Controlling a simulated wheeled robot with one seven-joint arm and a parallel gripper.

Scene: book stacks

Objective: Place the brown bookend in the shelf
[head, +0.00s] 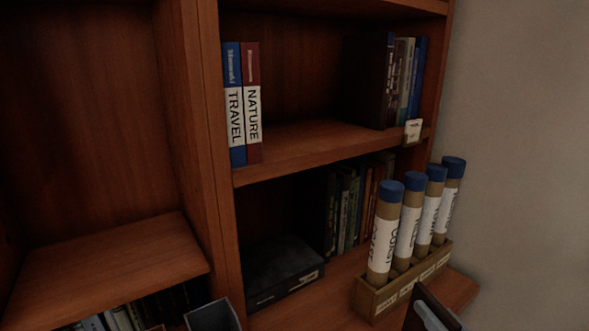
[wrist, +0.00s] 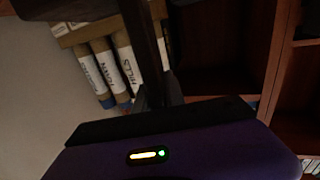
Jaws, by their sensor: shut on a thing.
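The brown bookend (wrist: 140,40) is a dark, L-shaped piece in the wrist view, reaching up from my gripper (wrist: 162,95) to the top edge. My gripper is shut on it; the fingers are dark and hard to make out. In the head view a dark brown panel, seemingly the bookend (head: 440,306), shows at the bottom edge in front of the tube rack. The shelf (head: 300,148) has a blue TRAVEL book (head: 234,105) and a red NATURE book (head: 252,105) upright at its left, touching, with bare board to their right.
A row of books (head: 410,82) stands at the shelf's right end. A wooden rack (head: 390,290) of blue-capped tubes (head: 385,230) stands below right. A dark flat box (head: 284,272) and darker books (head: 350,210) occupy the lower compartment. A grey container (head: 212,316) is at bottom left.

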